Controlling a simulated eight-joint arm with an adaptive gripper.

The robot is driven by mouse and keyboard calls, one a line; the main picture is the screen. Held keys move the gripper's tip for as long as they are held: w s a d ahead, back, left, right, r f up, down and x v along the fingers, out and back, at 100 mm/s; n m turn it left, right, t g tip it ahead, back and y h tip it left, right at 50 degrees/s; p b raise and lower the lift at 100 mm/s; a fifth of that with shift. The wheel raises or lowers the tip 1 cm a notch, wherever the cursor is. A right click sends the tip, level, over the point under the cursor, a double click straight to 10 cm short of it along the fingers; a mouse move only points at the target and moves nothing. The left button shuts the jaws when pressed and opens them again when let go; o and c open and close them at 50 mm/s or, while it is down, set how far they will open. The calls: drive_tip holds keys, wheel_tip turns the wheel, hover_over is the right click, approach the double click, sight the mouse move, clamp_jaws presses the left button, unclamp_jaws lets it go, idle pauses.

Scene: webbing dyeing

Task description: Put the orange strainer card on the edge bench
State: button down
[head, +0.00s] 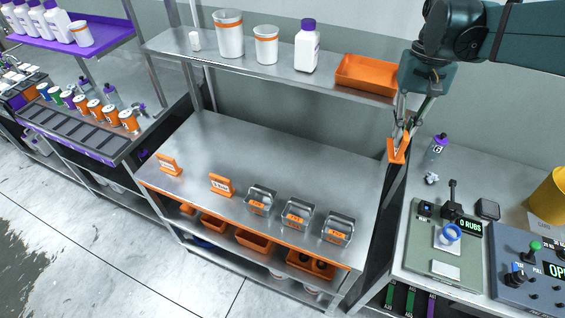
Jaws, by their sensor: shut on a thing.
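My gripper (400,136) is at the upper right, shut on an orange card (397,152) that hangs below the fingertips. The held card is seen at an angle, and I cannot read any writing on it. It is in the air near the right end of the middle steel bench (290,160), by the gap before the right bench (425,180). Two small orange cards with pale labels stand upright on the middle bench, one at the left (169,164) and one nearer its centre (222,185). No label shows which bench is the edge bench.
Several metal holders (297,214) with orange labels line the middle bench's front edge; its back is clear. A shelf (270,67) above carries white tubs and an orange tray (366,75). The right bench holds a purple-capped bottle (437,147) and a rub-counter device (447,240).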

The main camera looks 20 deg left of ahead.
drive_tip(key=a+f+n, duration=0.3)
drive_tip(key=a+f, duration=0.1)
drive_tip(key=a, duration=0.8)
drive_tip(key=n+t+h, duration=0.1)
drive_tip(key=n+t, duration=0.1)
drive_tip(key=n, duration=1.1)
hover_over(196, 180)
wheel_tip(196, 180, down, 19)
drive_tip(key=shift+p, duration=0.4)
wheel_tip(196, 180, down, 6)
drive_tip(key=shift+f, duration=0.15)
drive_tip(key=shift+f+b, duration=0.35)
drive_tip(key=shift+f, duration=1.55)
drive_tip(key=shift+f, duration=0.1)
